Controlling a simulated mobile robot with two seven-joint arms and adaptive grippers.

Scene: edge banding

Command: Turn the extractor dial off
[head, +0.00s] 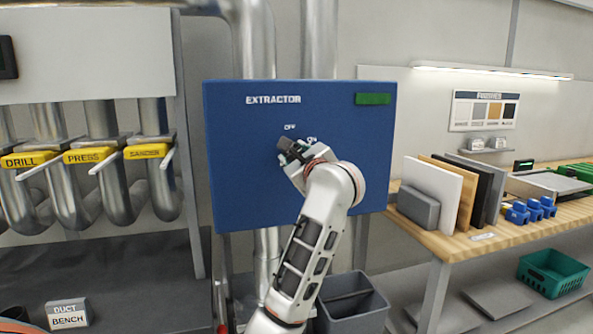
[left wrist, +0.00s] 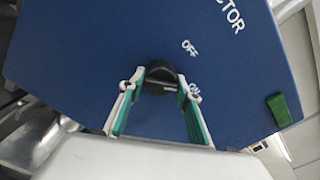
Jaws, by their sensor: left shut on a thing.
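The blue extractor panel (head: 235,170) hangs upright at the centre of the head view, with white "OFF" and "ON" labels beside its dial. The dark round dial (left wrist: 159,72) shows in the left wrist view between the fingertips of my left gripper (left wrist: 160,84). The gripper is shut on the dial, with a finger on each side. A light line on the dial seems to point toward "ON". In the head view my left gripper (head: 296,152) partly hides the dial (head: 285,144). My right gripper is not in view.
A green rectangle (head: 373,99) is at the panel's upper right. Ducts with yellow labelled gates (head: 91,155) stand left. A wooden bench (head: 455,243) with boards and blue parts is right. A grey bin (head: 356,303) stands below the panel.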

